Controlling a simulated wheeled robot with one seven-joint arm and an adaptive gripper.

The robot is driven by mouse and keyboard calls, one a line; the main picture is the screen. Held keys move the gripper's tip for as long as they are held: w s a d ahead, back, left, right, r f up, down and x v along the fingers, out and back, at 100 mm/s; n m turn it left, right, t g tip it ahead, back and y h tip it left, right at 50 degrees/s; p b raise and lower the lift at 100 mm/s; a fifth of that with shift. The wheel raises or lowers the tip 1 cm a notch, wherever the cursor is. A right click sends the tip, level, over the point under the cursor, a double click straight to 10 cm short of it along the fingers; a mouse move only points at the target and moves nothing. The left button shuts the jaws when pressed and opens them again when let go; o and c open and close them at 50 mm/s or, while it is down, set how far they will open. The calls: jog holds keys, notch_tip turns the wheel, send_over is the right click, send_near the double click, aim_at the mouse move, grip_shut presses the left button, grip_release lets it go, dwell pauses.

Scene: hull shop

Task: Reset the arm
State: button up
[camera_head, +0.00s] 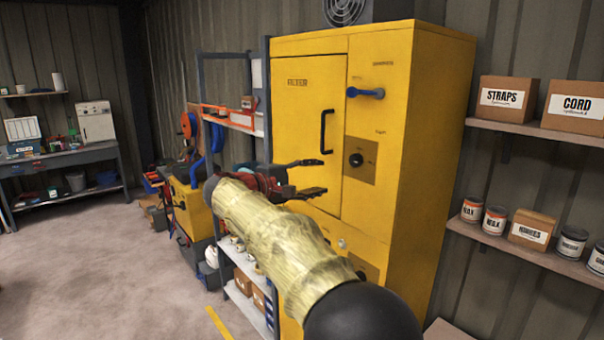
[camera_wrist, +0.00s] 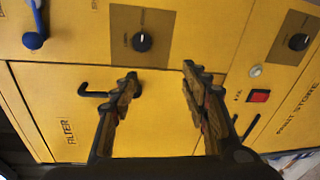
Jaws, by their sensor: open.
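My arm reaches from the bottom of the head view toward a tall yellow cabinet. My gripper (camera_head: 318,177) is open and empty in front of the cabinet; it also shows in the wrist view (camera_wrist: 160,76), fingers apart with only yellow panel between them. The yellow cabinet (camera_head: 400,200) has a closed door with a black handle (camera_head: 325,132). In the wrist view, which is turned sideways, the handle (camera_wrist: 92,93) shows partly behind the left finger. I cannot tell the gap between finger and handle.
The cabinet carries a blue lever (camera_head: 366,92) and a black knob (camera_head: 356,160); a red button (camera_wrist: 259,96) shows in the wrist view. Shelves with boxes and cans (camera_head: 493,221) stand at the right. A workbench (camera_head: 65,155) stands far left. The floor (camera_head: 90,270) at left is clear.

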jog(key=s+a+f+g+y, duration=0.1)
jog(key=s+f+g+y, duration=0.2)
jog(key=f, duration=1.1)
jog(key=s+d+f+g+y, duration=0.1)
jog(key=s+d+f+y, duration=0.15)
jog(key=s+f, duration=0.45)
jog(key=s+d+f+m+y+b, duration=0.1)
jog(key=s+d+f+m+y, duration=0.1)
jog(key=s, duration=1)
jog(key=s+d+f+m+y+b, duration=0.2)
jog(key=s+d+f+m+y, duration=0.1)
jog(key=s, duration=1)
jog(key=s+d+f+m+y+b, duration=0.2)
jog(key=s+d+f+m, duration=0.1)
jog(key=s, duration=1)
jog(key=shift+d+f+m+g, duration=0.2)
jog(key=shift+d+m+g, duration=0.2)
jog(key=shift+d+m, duration=0.35)
jog(key=shift+s+a+y, duration=0.1)
jog(key=shift+y, duration=0.15)
